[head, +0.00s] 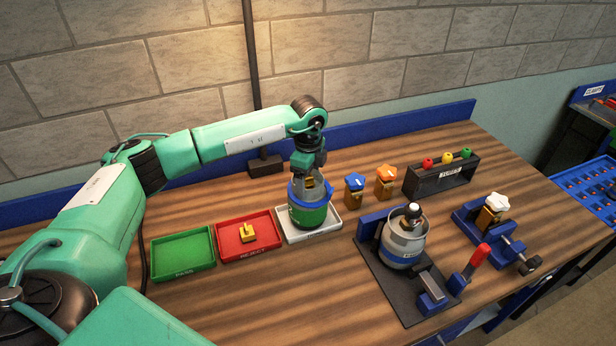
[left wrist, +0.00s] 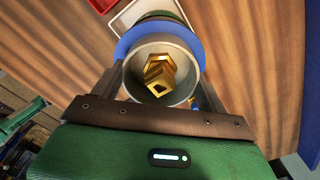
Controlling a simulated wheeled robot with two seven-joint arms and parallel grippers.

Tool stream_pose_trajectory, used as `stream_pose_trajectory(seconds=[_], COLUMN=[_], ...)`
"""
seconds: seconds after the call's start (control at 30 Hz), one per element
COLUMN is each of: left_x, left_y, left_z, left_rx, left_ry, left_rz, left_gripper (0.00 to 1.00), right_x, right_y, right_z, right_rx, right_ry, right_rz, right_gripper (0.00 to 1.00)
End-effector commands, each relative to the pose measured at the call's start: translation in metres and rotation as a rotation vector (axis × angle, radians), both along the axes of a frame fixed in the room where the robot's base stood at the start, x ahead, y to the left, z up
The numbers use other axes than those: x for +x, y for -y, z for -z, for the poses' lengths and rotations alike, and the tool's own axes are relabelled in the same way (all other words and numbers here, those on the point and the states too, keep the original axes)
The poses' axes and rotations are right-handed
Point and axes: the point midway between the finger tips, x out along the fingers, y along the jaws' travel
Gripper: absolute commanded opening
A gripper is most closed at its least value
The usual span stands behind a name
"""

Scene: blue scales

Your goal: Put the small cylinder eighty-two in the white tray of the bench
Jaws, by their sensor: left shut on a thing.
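The small cylinder (head: 308,217) is green, with a blue ring and a grey collar; it also shows in the left wrist view (left wrist: 130,42). A brass valve (left wrist: 158,75) sits inside the collar. My left gripper (head: 309,178) points down from above and is shut on the collar, its fingers on either side. The cylinder stands upright within the outline of the white tray (head: 333,224). I cannot tell whether its base touches the tray floor. No number on it is readable. My right gripper is not in view.
Left of the white tray are a red tray (head: 262,251) with a brass piece in it and a green tray (head: 184,268). A grey cylinder (head: 405,237) stands in a clamp stand at right. Two knobbed valves (head: 355,188) and a black rack (head: 440,176) stand behind.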

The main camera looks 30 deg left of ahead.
Motion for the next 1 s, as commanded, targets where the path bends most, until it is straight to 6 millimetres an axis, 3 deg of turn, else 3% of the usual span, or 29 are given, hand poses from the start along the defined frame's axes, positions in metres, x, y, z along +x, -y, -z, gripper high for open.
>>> stream_pose_trajectory(seconds=[0.43,0.47,0.57,0.9,1.0], left_x=[0.0,0.0,0.0,0.0,0.001], left_y=[0.0,0.0,0.0,0.0,0.0], left_z=[0.012,0.012,0.012,0.008,0.0], left_rx=[-0.001,0.0,0.0,0.0,-0.002], left_ry=[0.003,0.001,0.001,0.002,0.005], left_rz=[0.0,0.0,0.0,0.0,0.0], left_gripper=[0.1,0.79,0.97,0.97,0.97], right_x=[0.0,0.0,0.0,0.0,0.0], right_y=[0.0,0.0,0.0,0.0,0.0], right_z=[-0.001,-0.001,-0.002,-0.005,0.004], right_rx=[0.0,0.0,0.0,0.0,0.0], right_ry=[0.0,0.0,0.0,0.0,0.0], right_rz=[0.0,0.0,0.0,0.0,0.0], right_gripper=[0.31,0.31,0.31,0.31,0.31])
